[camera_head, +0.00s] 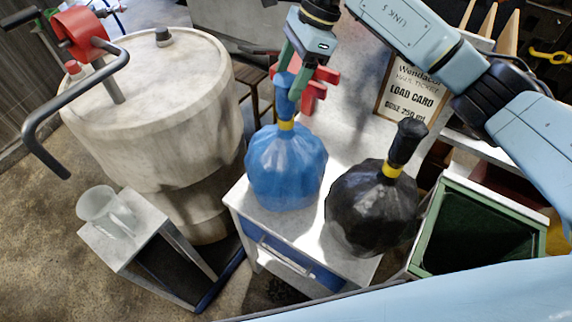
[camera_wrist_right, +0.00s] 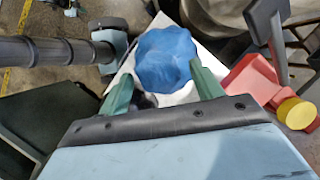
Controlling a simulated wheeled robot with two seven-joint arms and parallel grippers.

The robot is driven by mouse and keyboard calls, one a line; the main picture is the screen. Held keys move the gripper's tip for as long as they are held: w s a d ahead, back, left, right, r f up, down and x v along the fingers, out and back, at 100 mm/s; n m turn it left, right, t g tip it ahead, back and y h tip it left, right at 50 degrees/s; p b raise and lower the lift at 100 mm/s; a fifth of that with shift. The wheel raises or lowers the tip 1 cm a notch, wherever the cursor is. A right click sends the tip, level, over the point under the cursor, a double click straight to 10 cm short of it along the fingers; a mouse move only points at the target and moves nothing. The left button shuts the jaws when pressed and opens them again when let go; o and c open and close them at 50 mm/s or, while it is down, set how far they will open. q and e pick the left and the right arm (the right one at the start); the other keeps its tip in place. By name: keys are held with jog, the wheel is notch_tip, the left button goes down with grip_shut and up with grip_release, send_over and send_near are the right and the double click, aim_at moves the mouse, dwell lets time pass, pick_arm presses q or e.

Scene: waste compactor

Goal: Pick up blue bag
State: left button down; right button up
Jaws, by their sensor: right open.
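The blue bag (camera_head: 286,168) stands upright on a small white cabinet, its neck tied with a yellow band. In the right wrist view the blue bag (camera_wrist_right: 166,60) lies just beyond the fingertips. My right gripper (camera_head: 289,75) is above the bag, with its green fingers around or beside the top of the bag's blue neck; I cannot tell if they touch it. In the right wrist view my right gripper (camera_wrist_right: 160,88) has its fingers spread apart. My left gripper is not in view.
A black bag (camera_head: 372,208) stands right of the blue bag on the cabinet (camera_head: 243,203). A large drum (camera_head: 160,110) with a red-hubbed crank (camera_head: 82,32) is at left. A green-rimmed bin (camera_head: 480,230) is at right. A clear cup (camera_head: 105,208) sits on a stool.

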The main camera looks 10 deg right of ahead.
aim_at(283, 94)
jog(key=p+x, duration=0.1)
jog(key=x, duration=0.3)
jog(key=shift+f, duration=0.3)
jog(key=shift+a+f, duration=0.1)
jog(key=shift+f, duration=0.15)
jog(key=c, duration=1.3)
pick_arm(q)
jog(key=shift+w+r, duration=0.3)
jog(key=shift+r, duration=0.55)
pick_arm(e)
grip_shut()
jog(key=shift+r, duration=0.15)
